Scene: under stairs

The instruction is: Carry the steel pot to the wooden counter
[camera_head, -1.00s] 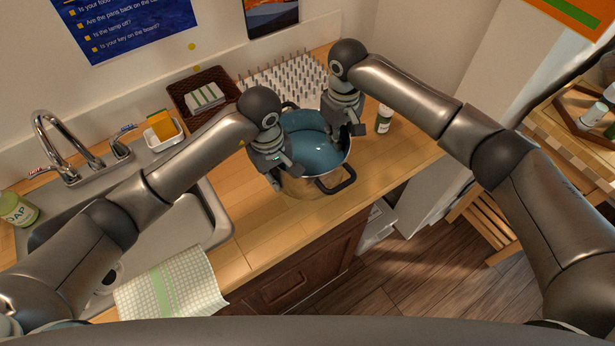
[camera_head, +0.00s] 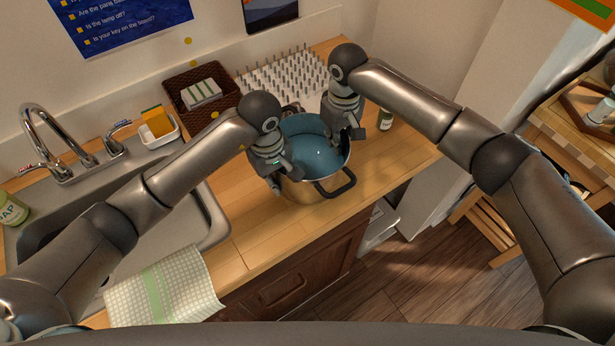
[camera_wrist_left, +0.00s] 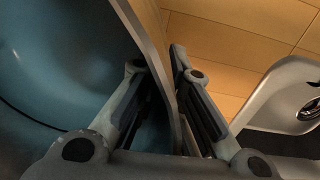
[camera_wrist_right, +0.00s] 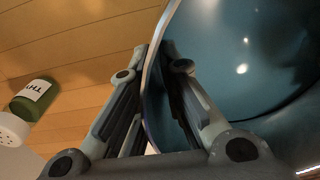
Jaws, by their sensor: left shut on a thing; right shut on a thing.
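The steel pot (camera_head: 308,188) has a blue-grey inside and a dark handle at its front. It is upright at the wooden counter (camera_head: 262,232); I cannot tell whether its base touches the wood. My left gripper (camera_head: 281,180) is shut on the pot's left wall; the left wrist view shows one finger inside the pot (camera_wrist_left: 50,70) and one outside. My right gripper (camera_head: 345,137) is shut on the right wall, with the rim between its fingers in the right wrist view, where the blue inside (camera_wrist_right: 245,60) shows. The arms hide parts of the rim.
The sink (camera_head: 205,225) lies left, with a checked cloth (camera_head: 165,288) at its front edge. Behind stand a dark basket (camera_head: 186,102) and a spiked drying rack (camera_head: 285,75). A small green bottle (camera_head: 386,118) stands right of the pot. A wooden shelf unit (camera_head: 560,135) is at far right.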

